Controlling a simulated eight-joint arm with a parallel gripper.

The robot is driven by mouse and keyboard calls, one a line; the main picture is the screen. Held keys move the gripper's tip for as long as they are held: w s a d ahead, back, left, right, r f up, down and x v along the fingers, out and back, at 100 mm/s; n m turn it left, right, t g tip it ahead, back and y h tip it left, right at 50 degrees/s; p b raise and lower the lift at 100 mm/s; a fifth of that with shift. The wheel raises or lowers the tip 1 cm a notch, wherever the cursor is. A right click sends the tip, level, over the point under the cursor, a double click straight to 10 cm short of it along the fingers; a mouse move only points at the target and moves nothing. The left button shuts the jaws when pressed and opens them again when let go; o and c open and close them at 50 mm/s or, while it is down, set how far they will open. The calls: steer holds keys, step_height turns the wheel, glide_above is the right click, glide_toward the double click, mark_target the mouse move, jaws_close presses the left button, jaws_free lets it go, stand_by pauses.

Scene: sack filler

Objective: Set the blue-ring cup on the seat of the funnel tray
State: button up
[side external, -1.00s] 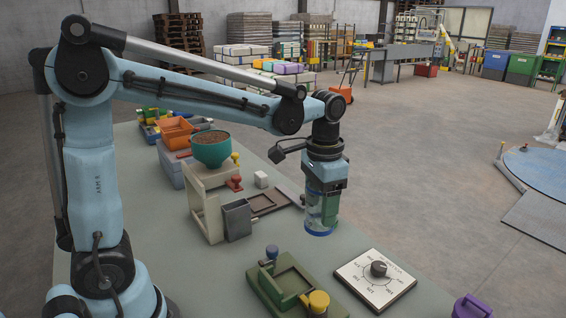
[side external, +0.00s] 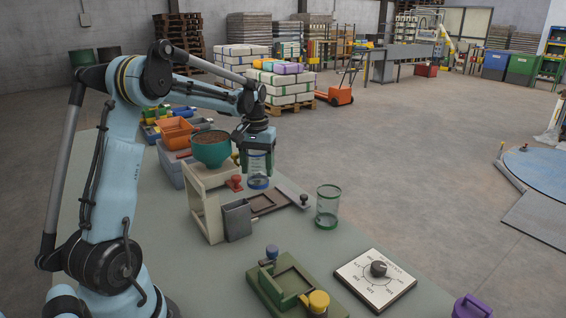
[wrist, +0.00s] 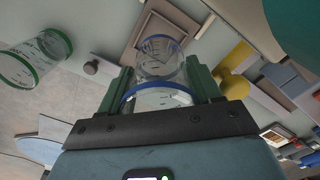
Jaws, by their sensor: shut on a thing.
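My gripper (side external: 258,150) is shut on the clear blue-ring cup (side external: 259,170) and holds it upright in the air. In the wrist view the blue-ring cup (wrist: 160,72) sits between the two green fingers of my gripper (wrist: 160,88). A brown tray with a square recess (side external: 283,203) lies below the cup, beside the cream stand (side external: 205,205) that carries a teal funnel bowl (side external: 211,154). The brown tray (wrist: 131,40) also shows behind the cup in the wrist view, its recess partly covered by the cup. The cup appears apart from the tray.
A green-ring cup (side external: 327,207) stands right of the tray, near the table edge. A red knob (side external: 234,183), a grey bin (side external: 237,220) and a dark knob (side external: 304,199) are close by.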

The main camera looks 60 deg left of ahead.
mark_target(258, 185)
steer(key=shift+f, duration=2.4)
steer(key=shift+f, duration=0.8)
stand_by(0.5)
steer(key=o, duration=1.1)
steer(key=shift+o, duration=0.4)
steer(key=shift+o, duration=0.3)
steer(key=shift+s+a+r, duration=0.1)
steer(key=shift+s+r, duration=0.05)
steer(key=shift+r, duration=4)
